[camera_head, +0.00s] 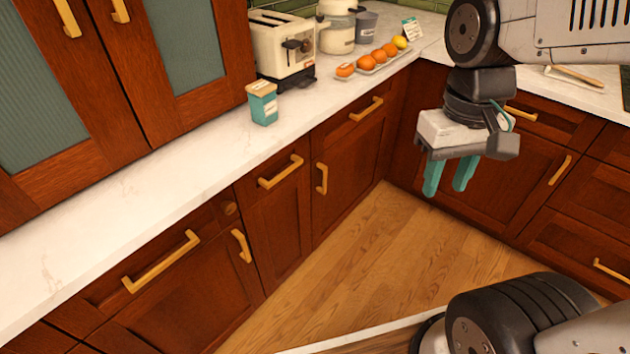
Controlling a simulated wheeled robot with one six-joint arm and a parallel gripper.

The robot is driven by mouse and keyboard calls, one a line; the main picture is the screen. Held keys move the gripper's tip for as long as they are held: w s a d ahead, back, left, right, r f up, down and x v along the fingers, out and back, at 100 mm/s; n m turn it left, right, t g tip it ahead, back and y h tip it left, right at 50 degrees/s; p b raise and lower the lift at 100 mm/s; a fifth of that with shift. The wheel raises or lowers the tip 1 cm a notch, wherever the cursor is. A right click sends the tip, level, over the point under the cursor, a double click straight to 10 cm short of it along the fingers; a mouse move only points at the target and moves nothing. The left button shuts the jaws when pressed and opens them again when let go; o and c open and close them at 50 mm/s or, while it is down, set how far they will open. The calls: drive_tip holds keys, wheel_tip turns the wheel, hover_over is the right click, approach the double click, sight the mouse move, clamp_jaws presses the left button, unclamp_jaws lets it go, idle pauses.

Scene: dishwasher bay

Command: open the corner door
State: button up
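Dark red-brown lower cabinets meet in a corner at the back centre. Left of the corner is a closed door (345,165) with a vertical brass handle (321,178) near its left edge. Right of the corner is another closed door (500,190), partly hidden by my gripper, with a brass handle (560,170) near its right edge. I cannot tell for sure which one is the corner door. My gripper (450,177) points down in front of the right-hand cabinets. Its two teal fingers are apart with nothing between them, and it appears clear of both handles.
The white counter (190,160) holds a teal box (263,104), a toaster (284,48), a kettle (337,28) and a tray of fruit (375,64). Tall glass-front cabinets (100,80) stand at the left. The wooden floor (370,240) between the cabinet runs is clear.

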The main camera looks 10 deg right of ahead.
drive_tip(key=w+d+f+n+h, duration=0.1)
drive_tip(key=w+d+f, duration=0.3)
drive_tip(key=w+f, duration=0.6)
drive_tip(key=w+d+f, duration=0.4)
drive_tip(key=w+f, duration=0.5)
drive_tip(key=w, duration=0.1)
drive_tip(key=n+t+y, duration=0.7)
drive_tip(key=t+y, duration=0.5)
drive_tip(key=t, duration=0.3)
approach(326, 181)
drive_tip(key=x, duration=1)
drive_tip(key=shift+w+a, duration=0.15)
drive_tip(key=shift+w, duration=0.05)
